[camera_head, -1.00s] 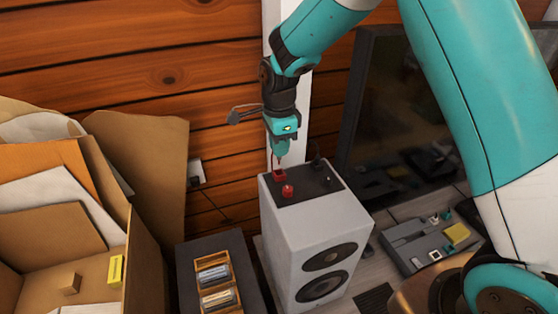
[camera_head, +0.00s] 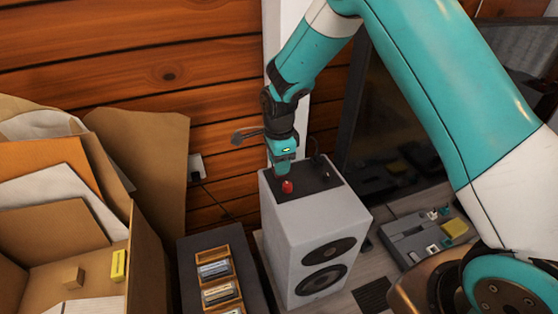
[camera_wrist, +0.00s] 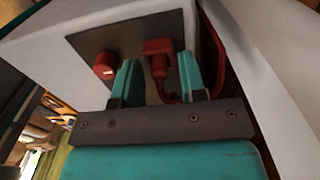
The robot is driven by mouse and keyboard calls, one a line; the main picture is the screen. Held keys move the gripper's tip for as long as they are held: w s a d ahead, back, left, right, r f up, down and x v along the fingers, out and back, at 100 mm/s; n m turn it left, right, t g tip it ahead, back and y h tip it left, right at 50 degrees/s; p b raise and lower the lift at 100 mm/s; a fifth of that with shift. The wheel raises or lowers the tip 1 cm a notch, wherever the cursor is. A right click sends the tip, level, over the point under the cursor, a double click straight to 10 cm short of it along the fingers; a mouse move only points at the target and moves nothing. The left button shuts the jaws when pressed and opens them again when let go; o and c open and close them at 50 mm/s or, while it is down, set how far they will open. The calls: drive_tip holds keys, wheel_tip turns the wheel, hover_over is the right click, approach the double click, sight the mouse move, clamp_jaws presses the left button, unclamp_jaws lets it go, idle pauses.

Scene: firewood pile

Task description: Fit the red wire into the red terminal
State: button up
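The red terminal (camera_wrist: 157,46) is a red block on the dark panel (camera_wrist: 88,42) of a pale speaker box (camera_head: 310,215). The red wire (camera_wrist: 160,72) has its thick end right below the terminal in the wrist view; I cannot tell whether it is seated. The wire bends right behind a finger and runs up along the right. My gripper (camera_wrist: 157,60) is open, one teal finger on each side of the wire end, with gaps showing. In the head view my gripper (camera_head: 282,172) is low over the panel and hides the terminal and wire.
A round red knob (camera_wrist: 105,65) sits left of the terminal, close to the left finger. A black plug and cable (camera_head: 317,158) are on the panel's far side. A cassette tray (camera_head: 219,285), an open cardboard box (camera_head: 145,262) and a grey device (camera_head: 420,240) stand around the speaker.

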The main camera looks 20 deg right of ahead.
wheel_tip(320, 180, up, 12)
drive_tip(key=b, duration=0.3)
drive_tip(key=s+a+r+n+y, duration=0.1)
drive_tip(key=s+r+n, duration=0.1)
drive_tip(key=s+n, duration=0.6)
drive_tip(key=s+a+r+n+y, duration=0.1)
drive_tip(key=s+a+r+n, duration=0.1)
drive_tip(key=s+n, duration=0.7)
drive_tip(key=s+a+r+n+y, duration=0.1)
drive_tip(key=s+r+n, duration=0.3)
drive_tip(key=s+n, duration=0.4)
drive_tip(key=s+y, duration=0.1)
drive_tip(key=s, duration=0.3)
drive_tip(key=shift+a, duration=0.3)
drive_tip(key=shift+r, duration=0.1)
